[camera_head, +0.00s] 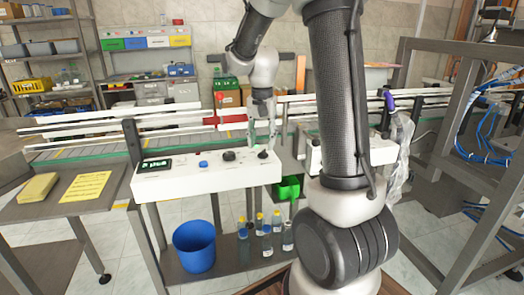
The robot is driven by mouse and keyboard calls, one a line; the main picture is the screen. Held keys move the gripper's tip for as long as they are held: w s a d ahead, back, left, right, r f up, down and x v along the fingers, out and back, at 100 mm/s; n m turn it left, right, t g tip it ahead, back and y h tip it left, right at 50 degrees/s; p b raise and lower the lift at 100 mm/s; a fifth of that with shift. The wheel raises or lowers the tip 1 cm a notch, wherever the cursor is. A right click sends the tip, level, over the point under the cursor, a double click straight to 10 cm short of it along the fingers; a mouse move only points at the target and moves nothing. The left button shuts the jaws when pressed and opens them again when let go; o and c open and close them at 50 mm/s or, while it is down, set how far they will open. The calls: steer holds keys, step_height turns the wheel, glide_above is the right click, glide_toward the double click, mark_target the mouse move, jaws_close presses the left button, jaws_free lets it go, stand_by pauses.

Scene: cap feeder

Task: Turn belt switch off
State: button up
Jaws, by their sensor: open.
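A white control box (203,181) is fixed at the front of the conveyor. Its top carries a small display (155,164), a blue button (203,164) and a black knob (228,156). A second small black control (263,154) sits near its right end. I cannot tell which control is the belt switch or how it is set. My gripper (262,148) points down over the right end of the box, close to that right control. It is open with nothing seen in it. Whether it touches the control is unclear.
The conveyor (80,141) with white rails runs across behind the box. A yellow block (37,187) and a yellow sheet (86,187) lie on the left table. A blue bin (194,247), several bottles (267,240) and a green bin (288,187) are below.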

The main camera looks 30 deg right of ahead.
mark_target(262, 152)
steer(key=shift+f, duration=1.95)
steer(key=shift+c, duration=0.3)
steer(key=c, duration=0.8)
steer(key=shift+n, duration=0.3)
steer(key=n, duration=0.5)
steer(key=shift+s+d, duration=0.2)
steer(key=shift+d, duration=0.05)
steer(key=n, duration=0.6)
steer(key=shift+d, duration=0.3)
steer(key=shift+n, duration=0.3)
